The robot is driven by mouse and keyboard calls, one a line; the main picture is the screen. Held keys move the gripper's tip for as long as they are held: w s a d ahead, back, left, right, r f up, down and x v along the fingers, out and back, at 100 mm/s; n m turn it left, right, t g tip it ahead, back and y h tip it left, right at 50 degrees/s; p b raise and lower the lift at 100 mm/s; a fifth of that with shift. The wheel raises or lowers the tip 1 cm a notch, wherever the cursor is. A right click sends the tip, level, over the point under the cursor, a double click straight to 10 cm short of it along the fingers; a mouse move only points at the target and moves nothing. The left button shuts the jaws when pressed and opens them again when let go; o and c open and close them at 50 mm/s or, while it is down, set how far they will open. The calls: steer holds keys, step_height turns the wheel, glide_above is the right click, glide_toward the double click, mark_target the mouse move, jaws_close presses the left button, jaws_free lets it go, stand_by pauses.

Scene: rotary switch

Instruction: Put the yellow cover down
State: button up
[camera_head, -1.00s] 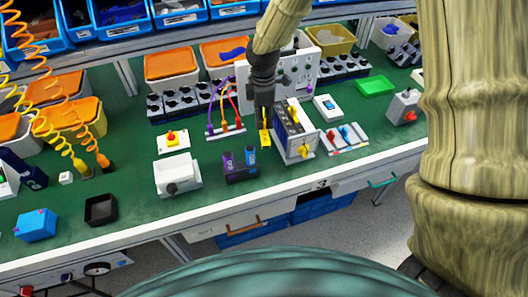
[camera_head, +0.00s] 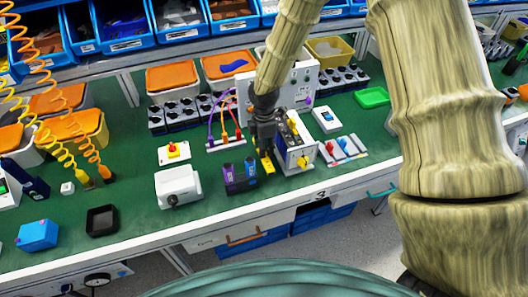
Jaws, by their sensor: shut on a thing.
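The yellow cover (camera_head: 267,165) is a small yellow piece at the tip of my gripper (camera_head: 265,152). My gripper points down and is shut on it, hiding its upper part. The cover is low over the green bench top, in front and to the left of the rotary switch box (camera_head: 296,146). I cannot tell whether it touches the bench. The box is white and dark, with yellow parts on it. My gripper and arm hide part of the box's left side.
A dark holder with purple and blue parts (camera_head: 240,178) stands just left of the cover. A white box with a dark knob (camera_head: 178,188) is further left. A tray with red and blue levers (camera_head: 343,149) lies to the right. Bare bench top lies in front.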

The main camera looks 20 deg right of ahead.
steer(key=shift+f+p, duration=0.4)
steer(key=shift+f, duration=1.35)
steer(key=o, duration=0.9)
steer(key=shift+f, duration=0.15)
steer(key=shift+r+b, duration=1.55)
steer(key=shift+r, duration=4.6)
